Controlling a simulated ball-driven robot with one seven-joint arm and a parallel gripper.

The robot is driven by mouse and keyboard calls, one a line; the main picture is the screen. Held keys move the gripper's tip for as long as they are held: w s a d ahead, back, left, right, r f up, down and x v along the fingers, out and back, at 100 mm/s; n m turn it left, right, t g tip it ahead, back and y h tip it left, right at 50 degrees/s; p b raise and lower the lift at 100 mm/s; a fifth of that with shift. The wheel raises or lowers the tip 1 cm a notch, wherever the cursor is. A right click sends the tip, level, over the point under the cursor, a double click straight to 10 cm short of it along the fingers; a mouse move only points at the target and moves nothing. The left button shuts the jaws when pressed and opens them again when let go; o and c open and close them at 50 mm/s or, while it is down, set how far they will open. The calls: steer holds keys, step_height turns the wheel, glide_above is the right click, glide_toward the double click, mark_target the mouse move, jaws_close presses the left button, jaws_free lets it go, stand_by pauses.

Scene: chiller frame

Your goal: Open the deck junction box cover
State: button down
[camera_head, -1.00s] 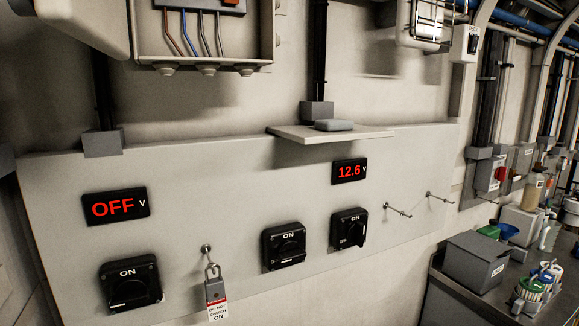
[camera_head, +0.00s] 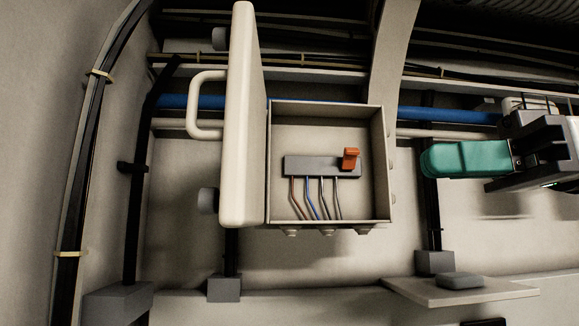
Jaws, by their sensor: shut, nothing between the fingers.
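The junction box (camera_head: 380,165) is mounted on the wall, in the middle of the view. Its cover (camera_head: 244,120) is swung open on the left side and stands out from the wall, seen nearly edge-on. A cover handle (camera_head: 200,104) sticks out to the left. Inside the box are a dark terminal block (camera_head: 300,166), an orange lever (camera_head: 350,158) and several coloured wires. My gripper (camera_head: 428,160), with green fingers, is to the right of the box and apart from it. Its fingers are together and empty, pointing left.
A small shelf (camera_head: 500,292) with a grey object (camera_head: 460,281) on it juts from the wall at lower right. Blue and white pipes run behind the box. Black conduits (camera_head: 130,200) and a curved frame rib stand at the left. The space below the box is clear.

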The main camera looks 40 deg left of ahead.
step_height(320, 180, up, 4)
steer(key=s+f+n+g, duration=0.1)
steer(key=s, duration=0.2)
steer(key=p, duration=0.3)
glide_toward(250, 111)
steer(key=shift+n+h, duration=0.3)
steer(key=shift+h, duration=0.1)
steer(key=x, duration=0.6)
steer(key=shift+s+a+r, duration=0.2)
steer(key=shift+s+a, duration=0.1)
